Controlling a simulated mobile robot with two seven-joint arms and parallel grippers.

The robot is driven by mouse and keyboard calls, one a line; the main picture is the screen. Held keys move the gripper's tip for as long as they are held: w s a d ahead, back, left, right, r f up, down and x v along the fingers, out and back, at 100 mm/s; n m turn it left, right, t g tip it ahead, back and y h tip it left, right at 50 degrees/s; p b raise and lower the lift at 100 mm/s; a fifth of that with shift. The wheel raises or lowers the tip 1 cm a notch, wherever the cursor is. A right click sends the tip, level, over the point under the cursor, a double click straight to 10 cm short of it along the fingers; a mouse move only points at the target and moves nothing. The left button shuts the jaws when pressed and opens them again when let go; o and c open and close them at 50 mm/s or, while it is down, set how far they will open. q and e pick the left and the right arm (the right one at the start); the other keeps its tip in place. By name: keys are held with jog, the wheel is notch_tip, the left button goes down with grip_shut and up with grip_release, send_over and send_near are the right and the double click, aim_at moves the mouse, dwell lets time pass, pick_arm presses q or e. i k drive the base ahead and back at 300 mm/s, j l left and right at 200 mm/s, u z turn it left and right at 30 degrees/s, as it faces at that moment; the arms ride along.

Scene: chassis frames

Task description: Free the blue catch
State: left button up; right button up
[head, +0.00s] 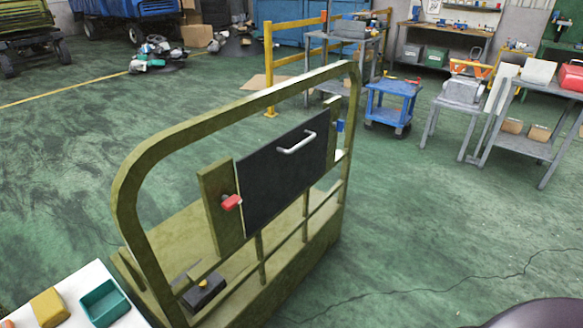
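A small blue catch (340,126) sits at the right side of the dark panel, on the far upright of an olive-green frame. A red catch (231,202) sits at the panel's left side, on a wide olive post (216,200). The dark panel (285,175) has a pale bar handle (297,143) near its top and stands closed-looking between the posts. The blue catch is small here, and I cannot tell its exact position. Neither of my grippers is in view.
The olive frame's curved top rail (235,108) arches over the panel. A white table (75,285) with a teal tray (104,302) and a yellow block (50,307) is at the lower left. A blue cart (392,103) stands behind. Green floor to the right is clear.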

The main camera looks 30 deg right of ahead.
aim_at(340, 125)
jog(key=z, duration=1)
jog(key=l+u, duration=0.15)
jog(key=l, duration=0.25)
jog(key=k, duration=0.05)
